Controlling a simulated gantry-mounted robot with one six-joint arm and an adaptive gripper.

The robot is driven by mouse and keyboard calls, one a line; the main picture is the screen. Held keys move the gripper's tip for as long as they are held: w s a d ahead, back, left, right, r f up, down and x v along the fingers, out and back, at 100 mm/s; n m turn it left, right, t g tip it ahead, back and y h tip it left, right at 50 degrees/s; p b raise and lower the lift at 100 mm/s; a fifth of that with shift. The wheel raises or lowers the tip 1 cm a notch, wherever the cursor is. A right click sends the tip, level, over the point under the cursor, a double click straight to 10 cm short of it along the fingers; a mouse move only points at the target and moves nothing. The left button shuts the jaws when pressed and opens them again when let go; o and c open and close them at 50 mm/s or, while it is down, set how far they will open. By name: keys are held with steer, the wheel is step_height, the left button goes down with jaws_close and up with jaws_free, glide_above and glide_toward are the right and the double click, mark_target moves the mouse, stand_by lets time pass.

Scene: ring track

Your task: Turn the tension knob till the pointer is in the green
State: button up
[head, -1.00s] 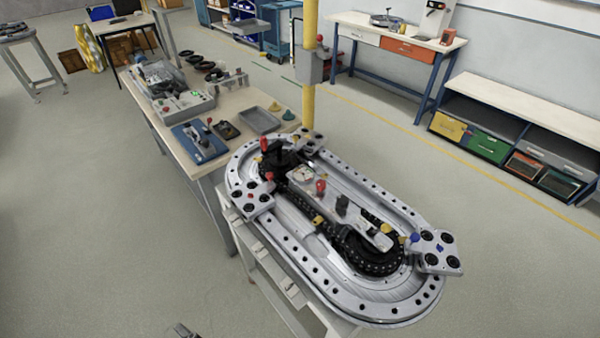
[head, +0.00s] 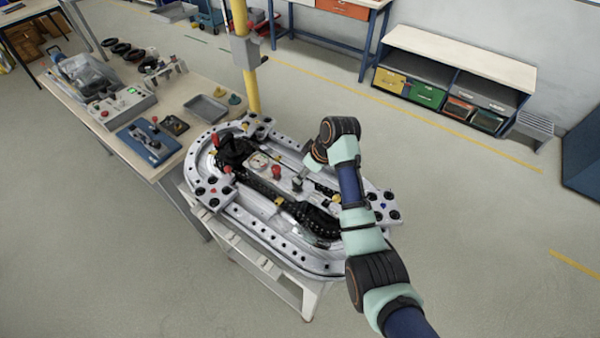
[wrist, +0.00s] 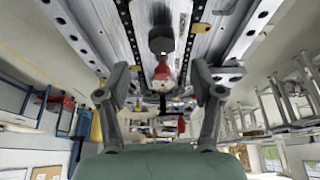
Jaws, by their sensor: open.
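The ring track (head: 265,237) stands on a frame, with a plate in its middle. On the plate are a red-topped knob (head: 276,171) and a round pale gauge (head: 258,160); its pointer and any green zone are too small to read. My gripper (head: 300,181) is small in the head view, low over the plate to the right of the red-topped knob. In the wrist view, my gripper (wrist: 160,82) has its fingers spread with nothing held. A red knob (wrist: 162,72) and a black knob (wrist: 162,40) show beyond and between the fingers. I cannot tell which is the tension knob.
Carriages with black rollers (head: 384,207) sit on the track's ends. A yellow post (head: 252,90) stands behind it. A workbench (head: 150,170) at left bears a blue fixture (head: 145,142) and a grey tray (head: 206,108). Floor is free at the front left.

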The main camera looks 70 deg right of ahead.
steer(key=shift+w+a+f, duration=0.1)
steer(key=shift+w+f, duration=0.05)
steer(key=shift+f, duration=0.35)
steer(key=b+x, duration=0.1)
steer(key=x, duration=0.6)
steer(key=shift+b, duration=0.4)
steer(key=c, duration=1.1)
